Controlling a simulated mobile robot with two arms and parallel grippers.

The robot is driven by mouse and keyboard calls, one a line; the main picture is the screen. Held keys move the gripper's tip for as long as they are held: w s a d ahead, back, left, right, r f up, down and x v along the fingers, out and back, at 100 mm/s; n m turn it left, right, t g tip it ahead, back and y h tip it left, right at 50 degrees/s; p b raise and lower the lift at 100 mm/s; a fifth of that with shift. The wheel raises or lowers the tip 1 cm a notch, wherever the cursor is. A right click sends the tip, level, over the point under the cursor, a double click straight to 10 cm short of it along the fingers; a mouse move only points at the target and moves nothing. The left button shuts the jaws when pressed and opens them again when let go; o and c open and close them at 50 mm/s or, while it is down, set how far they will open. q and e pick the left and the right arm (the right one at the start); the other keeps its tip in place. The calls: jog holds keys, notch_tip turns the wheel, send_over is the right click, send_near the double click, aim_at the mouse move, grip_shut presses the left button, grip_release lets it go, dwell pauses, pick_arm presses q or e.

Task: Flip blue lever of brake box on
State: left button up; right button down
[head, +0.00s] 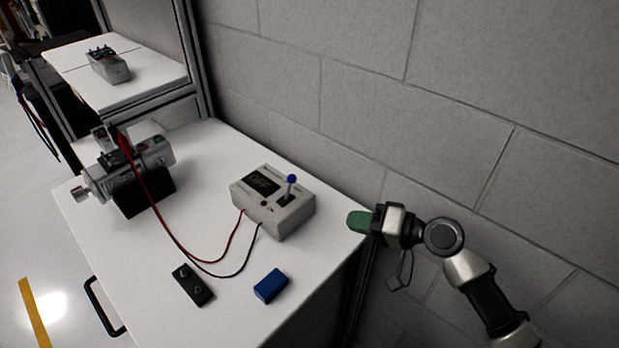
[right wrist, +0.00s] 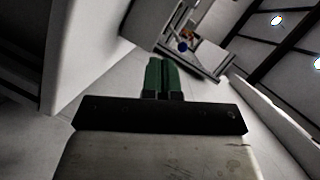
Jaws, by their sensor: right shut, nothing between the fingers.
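The brake box (head: 272,202) is a light grey box on the white table, with a dark display that seems to read OFF. My right gripper (head: 352,221) has green fingers, is shut and empty, and is just right of the table edge, apart from the box. My left gripper is not in view.
A motor-like device (head: 128,172) stands at the table's left, joined to the box by red and black cables (head: 190,255). A black block (head: 193,285) and a blue block (head: 270,286) lie in front. A grey brick wall (head: 450,120) runs behind the table.

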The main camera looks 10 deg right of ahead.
aim_at(290, 186)
jog(key=w+d+r+m+t, duration=0.2)
jog(key=w+d+r, duration=0.1)
jog(key=w+r, duration=0.1)
jog(key=shift+d+r+m+t+y, duration=0.3)
jog(key=shift+d+r+m, duration=0.1)
jog(key=p+x, duration=0.1)
jog(key=x, duration=0.3)
jog(key=s+a+p+x, duration=0.1)
jog(key=p+x, duration=0.1)
jog(key=x, duration=0.2)
jog(key=p+x, duration=0.2)
jog(key=x, duration=0.2)
jog(key=shift+s+a+f, duration=0.2)
jog(key=shift+a, duration=0.1)
jog(key=shift+a+f, duration=0.25)
jog(key=shift+a, duration=0.25)
